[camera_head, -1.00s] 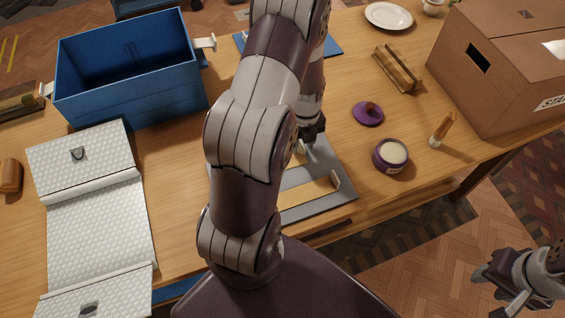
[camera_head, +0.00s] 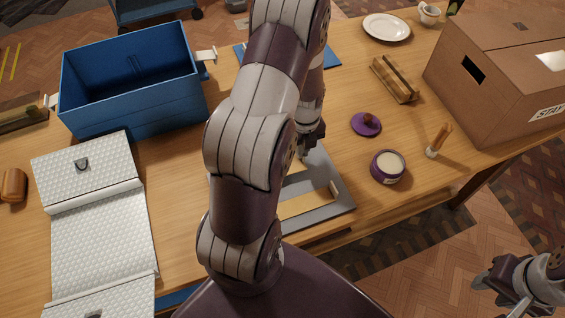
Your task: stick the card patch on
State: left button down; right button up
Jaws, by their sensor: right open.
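A tan, card-like piece (camera_head: 308,203) lies in a grey tray (camera_head: 335,212) at the table's front edge; my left arm hides the tray's left part. I cannot tell for certain that this piece is the card patch. My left gripper (camera_head: 308,146) points down over the tray's back part; its fingers are mostly hidden, so I cannot tell whether it is open or holds anything. My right gripper (camera_head: 497,290) is open and empty, off the table at lower right. A brown cardboard box (camera_head: 510,75) with a dark slot stands at the table's right end.
An open purple pot (camera_head: 387,167) of white stuff, its purple lid (camera_head: 366,124) and a brush (camera_head: 438,141) stand between tray and box. A wooden holder (camera_head: 394,80) and plate (camera_head: 386,27) are behind. A blue bin (camera_head: 135,110) and white folded case (camera_head: 98,240) fill the left.

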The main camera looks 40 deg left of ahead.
pick_arm(q)
jog(key=shift+r+p, duration=2.35)
jog(key=shift+r, duration=0.55)
jog(key=shift+w+d, duration=0.1)
